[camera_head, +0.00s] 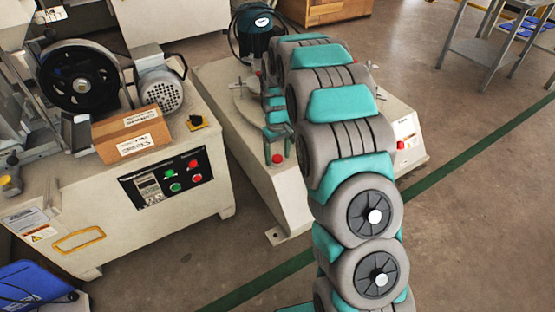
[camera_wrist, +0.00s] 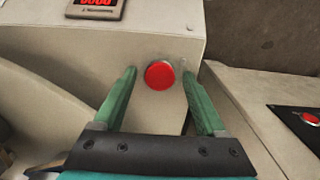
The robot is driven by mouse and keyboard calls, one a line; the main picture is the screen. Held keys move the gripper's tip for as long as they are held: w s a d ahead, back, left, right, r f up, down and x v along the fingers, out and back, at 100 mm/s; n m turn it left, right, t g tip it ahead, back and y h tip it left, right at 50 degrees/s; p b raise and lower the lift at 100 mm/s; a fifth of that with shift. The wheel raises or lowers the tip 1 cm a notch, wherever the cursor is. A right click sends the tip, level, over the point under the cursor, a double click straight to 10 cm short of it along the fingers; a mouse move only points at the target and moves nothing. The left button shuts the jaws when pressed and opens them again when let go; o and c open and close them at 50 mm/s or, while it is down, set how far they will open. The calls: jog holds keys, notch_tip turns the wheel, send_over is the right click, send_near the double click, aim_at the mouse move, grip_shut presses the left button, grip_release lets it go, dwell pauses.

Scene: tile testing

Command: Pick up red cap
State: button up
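A round red cap (camera_wrist: 159,75) shows in the wrist view on a beige machine face, with a thin shiny rim at its upper right. My gripper (camera_wrist: 158,72) is open, with one green finger on each side of the cap and a visible gap to both. Whether the fingertips reach the cap's depth is hard to tell. In the head view my gripper (camera_head: 278,159) points down at the beige machine (camera_head: 235,105), and a small red spot shows between its fingers. My arm hides part of that machine.
A red knob (camera_head: 400,145) sits on the machine's right side. A control panel with red and green buttons (camera_head: 167,180) is on the left machine. A red digital display (camera_wrist: 97,8) is above left of the cap. The floor at right is open, with a metal table (camera_head: 490,48) behind.

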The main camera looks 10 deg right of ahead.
grip_shut()
dwell(0.3)
jog(key=shift+r, duration=0.15)
